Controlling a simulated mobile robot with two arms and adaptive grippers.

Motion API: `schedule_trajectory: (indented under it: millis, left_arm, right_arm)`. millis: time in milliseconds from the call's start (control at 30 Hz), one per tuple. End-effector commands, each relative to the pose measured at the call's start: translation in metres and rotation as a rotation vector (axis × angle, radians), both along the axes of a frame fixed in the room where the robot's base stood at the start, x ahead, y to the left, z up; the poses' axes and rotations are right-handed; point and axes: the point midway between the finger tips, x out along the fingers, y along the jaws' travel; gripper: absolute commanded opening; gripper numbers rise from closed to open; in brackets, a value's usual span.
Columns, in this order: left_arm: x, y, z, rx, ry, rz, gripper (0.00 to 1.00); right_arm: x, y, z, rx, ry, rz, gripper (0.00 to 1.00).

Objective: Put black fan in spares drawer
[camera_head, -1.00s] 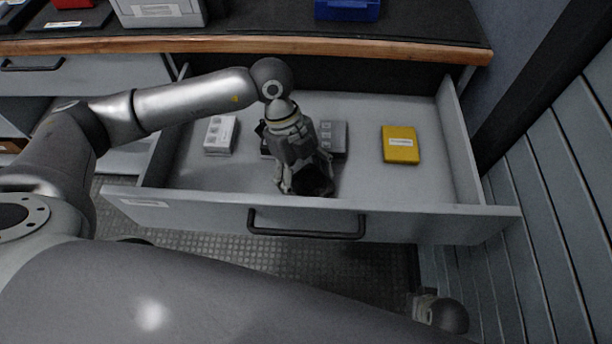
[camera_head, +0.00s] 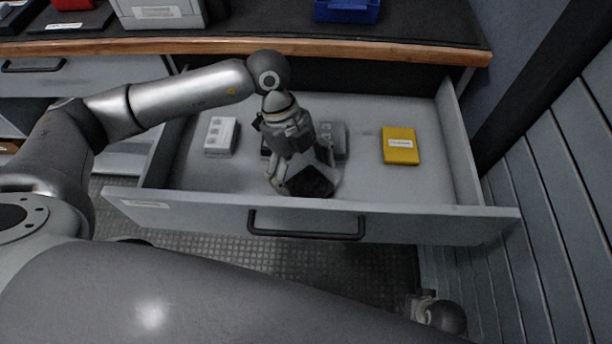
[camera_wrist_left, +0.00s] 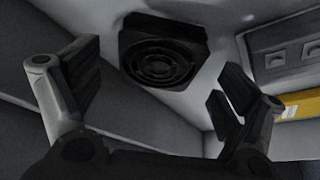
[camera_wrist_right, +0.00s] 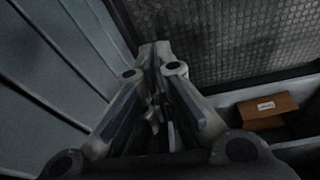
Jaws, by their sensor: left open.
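The black fan (camera_head: 311,181), square with a round grille, lies on the floor of the open grey drawer (camera_head: 425,222), near its front wall. The fan also shows in the left wrist view (camera_wrist_left: 160,55), between and beyond the fingers. My left gripper (camera_head: 303,176) is inside the drawer, pointing down over the fan. Its fingers are spread on both sides of the fan and look apart from it in the left wrist view (camera_wrist_left: 155,95). My right gripper (camera_wrist_right: 155,60) is shut and empty, outside the drawer, over the floor.
In the drawer are a white switch block (camera_head: 221,136), a grey block (camera_head: 335,141) partly behind my gripper, and a yellow box (camera_head: 400,146). A wooden counter edge (camera_head: 400,48) overhangs the drawer's back. A slatted wall (camera_head: 570,150) stands close on the right.

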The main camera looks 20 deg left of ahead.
Motion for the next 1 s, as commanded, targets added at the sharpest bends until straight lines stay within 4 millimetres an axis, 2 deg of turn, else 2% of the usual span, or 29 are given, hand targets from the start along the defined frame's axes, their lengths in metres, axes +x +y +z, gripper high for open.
schedule_trajectory:
  millis: [33, 200, 433, 600, 1000]
  left_arm:
    - [0.003, 0.004, 0.012, 0.001, -0.004, 0.001, 0.93]
    - [0.010, 0.017, 0.048, 0.001, -0.004, 0.001, 0.93]
    - [0.017, 0.030, 0.084, 0.001, -0.003, 0.000, 0.93]
    - [0.018, 0.034, 0.094, 0.001, 0.000, 0.000, 0.93]
    - [0.019, 0.035, 0.100, 0.000, 0.001, 0.000, 0.93]
  right_arm:
    - [-0.004, -0.001, -0.007, -0.002, 0.013, 0.001, 0.00]
    - [-0.010, -0.001, -0.025, -0.003, 0.022, 0.003, 0.00]
    - [-0.017, -0.002, -0.042, -0.003, 0.031, 0.005, 0.00]
    - [-0.020, -0.002, -0.048, -0.002, 0.034, 0.005, 0.00]
    - [-0.021, -0.001, -0.046, -0.003, 0.034, 0.006, 0.00]
